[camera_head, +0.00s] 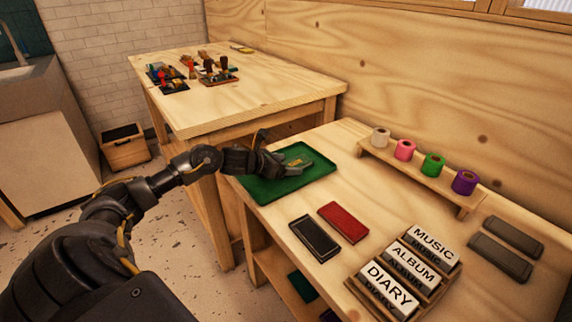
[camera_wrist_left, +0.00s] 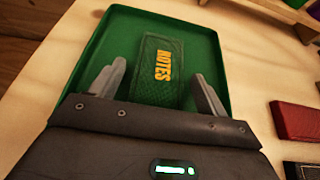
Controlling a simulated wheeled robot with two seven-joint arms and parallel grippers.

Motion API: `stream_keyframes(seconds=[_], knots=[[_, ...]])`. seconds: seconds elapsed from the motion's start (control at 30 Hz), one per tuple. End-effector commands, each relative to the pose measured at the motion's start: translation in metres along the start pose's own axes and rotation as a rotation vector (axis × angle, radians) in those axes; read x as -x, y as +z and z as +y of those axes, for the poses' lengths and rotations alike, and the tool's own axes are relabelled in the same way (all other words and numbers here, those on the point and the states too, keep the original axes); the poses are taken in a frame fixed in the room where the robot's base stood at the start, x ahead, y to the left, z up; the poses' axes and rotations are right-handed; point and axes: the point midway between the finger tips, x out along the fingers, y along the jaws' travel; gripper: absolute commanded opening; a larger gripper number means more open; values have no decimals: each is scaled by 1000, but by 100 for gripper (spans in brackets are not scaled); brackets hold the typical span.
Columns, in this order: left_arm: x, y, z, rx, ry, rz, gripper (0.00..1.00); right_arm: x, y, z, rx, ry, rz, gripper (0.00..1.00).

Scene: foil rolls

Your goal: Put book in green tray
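The green tray (camera_head: 262,192) lies at the far left corner of the near table. A dark green book marked NOTES (camera_wrist_left: 160,62) lies flat inside the tray in the left wrist view; in the head view only its yellow lettering shows clearly (camera_head: 294,163). My left gripper (camera_head: 287,154) is over the tray, its fingers spread on either side of the book with a gap on both sides. It also shows in the left wrist view (camera_wrist_left: 160,82). The book's near end is hidden by the gripper body. My right gripper is not in view.
A red book (camera_head: 343,222) and a black book (camera_head: 314,238) lie right of the tray. A rack of labelled books (camera_head: 408,272) stands nearer, with grey cases (camera_head: 500,257) beside it. A wooden shelf of coloured rolls (camera_head: 425,180) is at the back.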

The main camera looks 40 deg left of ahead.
Motion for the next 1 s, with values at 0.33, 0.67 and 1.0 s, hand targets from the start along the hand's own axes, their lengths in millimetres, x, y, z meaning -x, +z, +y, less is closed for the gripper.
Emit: stream_keyframes(seconds=[0.33, 0.67, 1.0], knots=[[1, 3, 0, 0, 0, 0, 76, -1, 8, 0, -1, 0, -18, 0], [61, -1, 0, -6, 0, 7, 76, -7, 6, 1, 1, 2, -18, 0], [100, 1, 0, 3, 1, 7, 76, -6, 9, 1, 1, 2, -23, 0]])
